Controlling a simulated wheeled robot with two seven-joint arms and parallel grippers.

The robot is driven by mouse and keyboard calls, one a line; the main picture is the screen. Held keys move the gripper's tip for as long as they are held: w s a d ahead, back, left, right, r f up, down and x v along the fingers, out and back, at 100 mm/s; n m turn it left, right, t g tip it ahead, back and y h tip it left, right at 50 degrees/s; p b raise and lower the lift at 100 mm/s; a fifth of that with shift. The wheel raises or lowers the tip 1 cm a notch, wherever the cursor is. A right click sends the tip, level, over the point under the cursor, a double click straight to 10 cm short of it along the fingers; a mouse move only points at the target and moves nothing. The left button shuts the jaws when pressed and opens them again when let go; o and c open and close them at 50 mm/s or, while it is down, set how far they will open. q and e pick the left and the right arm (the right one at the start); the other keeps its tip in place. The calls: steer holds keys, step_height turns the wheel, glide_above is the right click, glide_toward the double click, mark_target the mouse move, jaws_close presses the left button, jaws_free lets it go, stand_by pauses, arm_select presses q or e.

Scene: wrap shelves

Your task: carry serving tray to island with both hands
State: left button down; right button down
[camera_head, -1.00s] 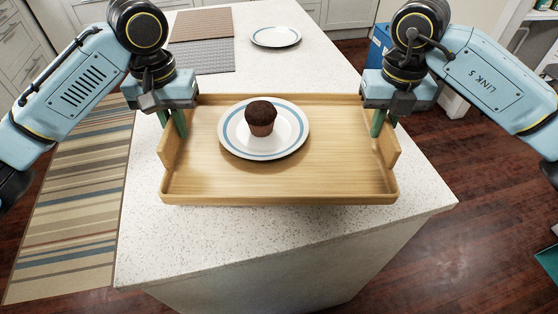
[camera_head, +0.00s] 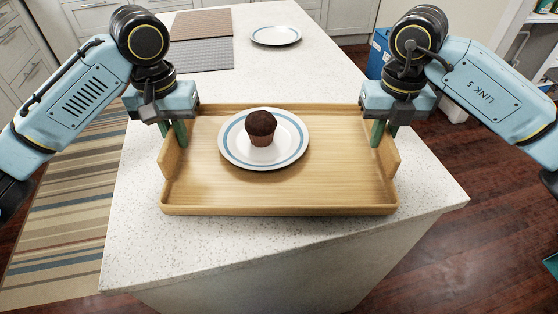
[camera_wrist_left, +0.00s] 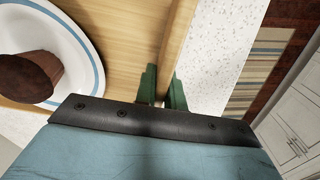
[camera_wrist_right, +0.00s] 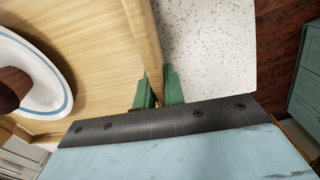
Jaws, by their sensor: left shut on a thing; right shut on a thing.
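The wooden serving tray (camera_head: 290,195) is over the near part of the white speckled island (camera_head: 225,250); I cannot tell whether it touches the top. A white plate with a blue ring (camera_head: 290,153) lies on the tray, left of its middle, with a chocolate muffin (camera_head: 261,128) upright on it. My left gripper (camera_head: 174,135) is shut on the tray's left side wall, and the left wrist view shows its green fingers (camera_wrist_left: 162,90) either side of the wall. My right gripper (camera_head: 380,135) is shut on the right side wall, also seen in the right wrist view (camera_wrist_right: 158,90).
A second plate (camera_head: 275,36) and brown and grey mats (camera_head: 202,54) lie farther back on the island. A striped rug (camera_head: 70,200) is on the floor at left. A blue box (camera_head: 380,52) stands at right. The island's near edge is bare.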

arm_select(q)
steer(key=shift+a+f, duration=0.1)
steer(key=shift+f, duration=0.2)
arm_select(e)
steer(key=shift+d+f, duration=0.15)
steer(key=shift+f, duration=0.15)
arm_select(q)
steer(key=c, duration=1.9)
jaws_free()
arm_select(e)
steer(key=c, duration=1.9)
jaws_free()
arm_select(q)
steer(key=o, duration=0.4)
arm_select(e)
steer(key=o, duration=0.4)
arm_select(q)
step_height(320, 180, up, 12)
steer(key=shift+f, duration=0.1)
arm_select(e)
step_height(320, 180, up, 12)
steer(key=shift+r, duration=0.1)
